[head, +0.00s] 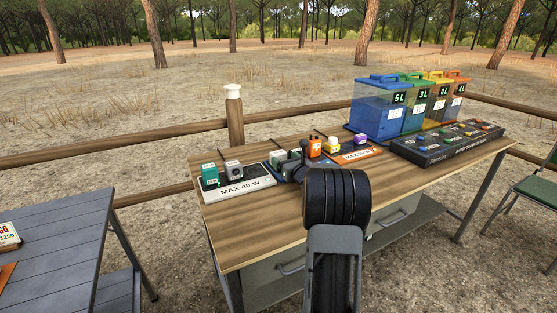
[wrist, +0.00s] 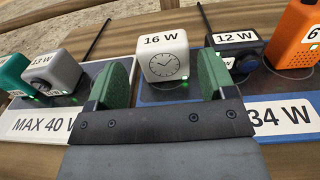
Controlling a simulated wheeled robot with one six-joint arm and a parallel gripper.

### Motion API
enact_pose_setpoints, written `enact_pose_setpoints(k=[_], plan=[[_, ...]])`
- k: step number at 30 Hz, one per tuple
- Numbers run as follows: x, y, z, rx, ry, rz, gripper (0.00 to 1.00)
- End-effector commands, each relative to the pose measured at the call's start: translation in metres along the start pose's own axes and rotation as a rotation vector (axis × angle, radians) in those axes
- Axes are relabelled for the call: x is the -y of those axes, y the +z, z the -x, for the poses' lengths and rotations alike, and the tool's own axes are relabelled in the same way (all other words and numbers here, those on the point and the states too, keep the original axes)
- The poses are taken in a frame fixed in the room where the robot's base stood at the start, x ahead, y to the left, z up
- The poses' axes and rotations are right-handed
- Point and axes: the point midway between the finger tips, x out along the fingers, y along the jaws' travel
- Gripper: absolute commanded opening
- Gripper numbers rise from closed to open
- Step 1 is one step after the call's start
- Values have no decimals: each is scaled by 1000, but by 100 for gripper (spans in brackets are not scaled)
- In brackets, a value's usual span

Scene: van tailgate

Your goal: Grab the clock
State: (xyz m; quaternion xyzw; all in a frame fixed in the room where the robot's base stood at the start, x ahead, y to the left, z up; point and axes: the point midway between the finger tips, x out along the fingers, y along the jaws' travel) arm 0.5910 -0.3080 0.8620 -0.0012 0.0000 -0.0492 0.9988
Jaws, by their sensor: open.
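The clock (wrist: 163,62) is a white rounded cube with a round dial on its front and "16 W" on its top. It stands on a dark pad in the wrist view, with a green light at its lower right. My gripper (wrist: 162,82) is open, its two green-padded fingers on either side of the clock's front in the picture. I cannot tell how far the fingertips reach alongside it. Nothing is held. In the head view my gripper (head: 292,168) is over the wooden table (head: 260,235), and the clock is hidden there or too small to make out.
In the wrist view, a grey 13 W device (wrist: 55,72) stands left of the clock and a dark 12 W device (wrist: 237,52) close on its right. An orange device (wrist: 296,42) is farther right. Lidded containers, the blue one (head: 380,108) leftmost, stand at the table's back right.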

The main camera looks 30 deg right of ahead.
Motion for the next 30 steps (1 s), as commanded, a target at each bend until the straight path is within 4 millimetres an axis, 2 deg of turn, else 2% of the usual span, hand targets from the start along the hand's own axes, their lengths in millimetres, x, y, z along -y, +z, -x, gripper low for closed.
enact_pose_setpoints(k=[3,10,21,30], plan=[[0,0,-13,0,1,-1,77],[0,0,-25,0,0,-2,77],[2,-1,-68,1,0,-2,77],[2,-1,-71,0,-1,-2,77]])
